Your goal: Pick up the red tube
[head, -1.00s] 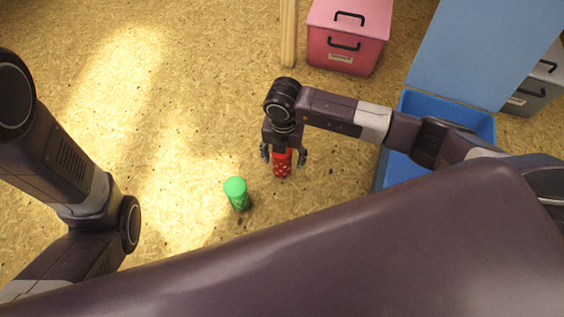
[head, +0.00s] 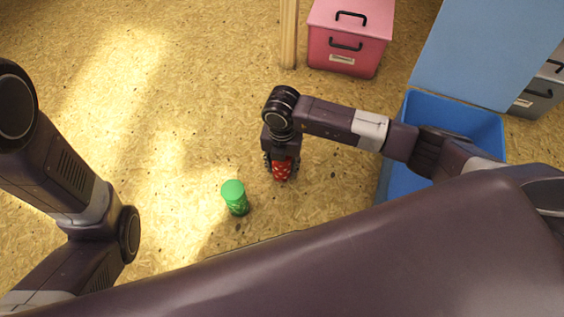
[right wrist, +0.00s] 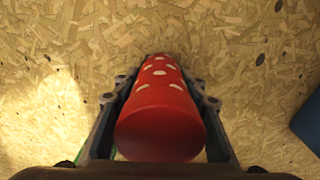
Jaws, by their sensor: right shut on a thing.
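The red tube (head: 282,168) has white spots and is between the fingers of my right gripper (head: 281,163) in the head view. In the right wrist view, the red tube (right wrist: 162,115) fills the middle, with the fingers of my right gripper (right wrist: 163,95) along both its sides. My right gripper is shut on the red tube. I cannot tell whether the tube touches the floor.
A blue bin (head: 400,178) with a raised light-blue lid (head: 480,50) stands at the right, behind my right arm. A pink box (head: 345,40) and a wooden post (head: 289,35) are at the back. The chipboard floor (head: 190,110) at left is clear.

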